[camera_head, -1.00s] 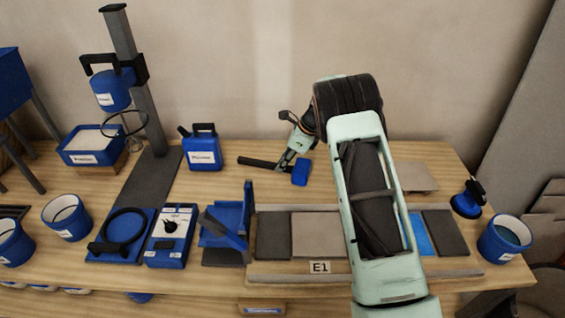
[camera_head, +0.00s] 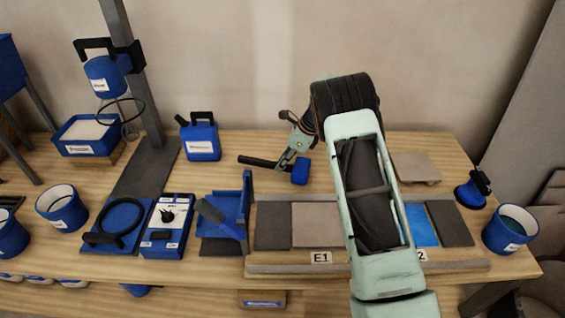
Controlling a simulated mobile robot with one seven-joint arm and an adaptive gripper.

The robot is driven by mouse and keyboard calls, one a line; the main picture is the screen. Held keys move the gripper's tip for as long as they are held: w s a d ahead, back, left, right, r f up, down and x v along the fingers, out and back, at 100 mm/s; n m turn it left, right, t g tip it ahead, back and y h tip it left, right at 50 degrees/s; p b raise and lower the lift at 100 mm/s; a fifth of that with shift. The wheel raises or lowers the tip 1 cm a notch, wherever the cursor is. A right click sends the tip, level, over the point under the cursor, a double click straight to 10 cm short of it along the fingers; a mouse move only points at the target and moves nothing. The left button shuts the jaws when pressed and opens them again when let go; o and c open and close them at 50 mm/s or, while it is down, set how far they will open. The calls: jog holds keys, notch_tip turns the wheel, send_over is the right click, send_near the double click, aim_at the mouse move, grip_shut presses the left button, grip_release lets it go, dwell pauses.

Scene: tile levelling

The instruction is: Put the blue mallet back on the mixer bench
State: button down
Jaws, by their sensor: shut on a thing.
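The mallet has a blue head (camera_head: 301,171) and a dark handle (camera_head: 258,161) that points left. My gripper (camera_head: 290,161) is shut on the mallet's handle, close to the head. It holds the mallet over the back middle of the wooden bench (camera_head: 350,273); I cannot tell the gap to the surface. My arm hides part of the bench and of the tile row. The bench carries a mixer on a grey stand (camera_head: 150,90) at its left, with a blue mixer body (camera_head: 106,77).
A blue jug (camera_head: 201,137) stands left of the mallet. A blue angled stand (camera_head: 226,212), a control box (camera_head: 167,226) and a ring base (camera_head: 119,224) fill the front left. Buckets (camera_head: 62,208) (camera_head: 510,229) stand at both sides. A tile row (camera_head: 273,226) lies in front.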

jog(key=shift+f, duration=0.4)
jog(key=c, duration=1.9)
grip_release()
jog(key=shift+o, duration=0.7)
